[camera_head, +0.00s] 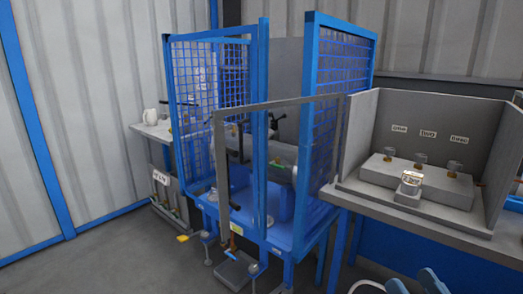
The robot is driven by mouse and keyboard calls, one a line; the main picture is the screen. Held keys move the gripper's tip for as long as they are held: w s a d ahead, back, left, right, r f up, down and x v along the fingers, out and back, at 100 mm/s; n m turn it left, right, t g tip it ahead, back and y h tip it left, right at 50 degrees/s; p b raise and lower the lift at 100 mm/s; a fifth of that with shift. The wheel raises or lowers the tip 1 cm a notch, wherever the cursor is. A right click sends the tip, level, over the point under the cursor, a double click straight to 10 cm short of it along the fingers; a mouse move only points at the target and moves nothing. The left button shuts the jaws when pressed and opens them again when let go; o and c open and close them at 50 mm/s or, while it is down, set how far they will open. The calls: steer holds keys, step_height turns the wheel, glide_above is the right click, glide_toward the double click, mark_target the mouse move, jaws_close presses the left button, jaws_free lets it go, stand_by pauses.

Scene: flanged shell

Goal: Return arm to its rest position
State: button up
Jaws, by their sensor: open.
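My gripper (414,284) shows only in part at the bottom edge, right of centre. The rest of the arm is out of frame. The gripper is in the foreground, below the grey bench at the right, and appears to touch nothing.
A blue mesh-walled machine cell (263,180) with a grey-framed front stands in the middle. At the right, a grey three-sided booth (363,130) holds a block with several labelled fittings (416,178). A white jug (150,116) stands on a left shelf. Floor at lower left is clear.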

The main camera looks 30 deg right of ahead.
steer(key=s+a+f+n+g+y, duration=0.3)
steer(key=s+a, duration=0.4)
steer(key=a, duration=0.1)
steer(key=s+a+f+n+g+y, duration=0.2)
steer(key=s+a+f+g+y, duration=0.1)
steer(key=s+a, duration=0.3)
steer(key=shift+s+a+n+g+y+p, duration=0.3)
steer(key=shift+s+a+n+p, duration=0.1)
steer(key=shift+a, duration=0.55)
steer(key=shift+c, duration=0.5)
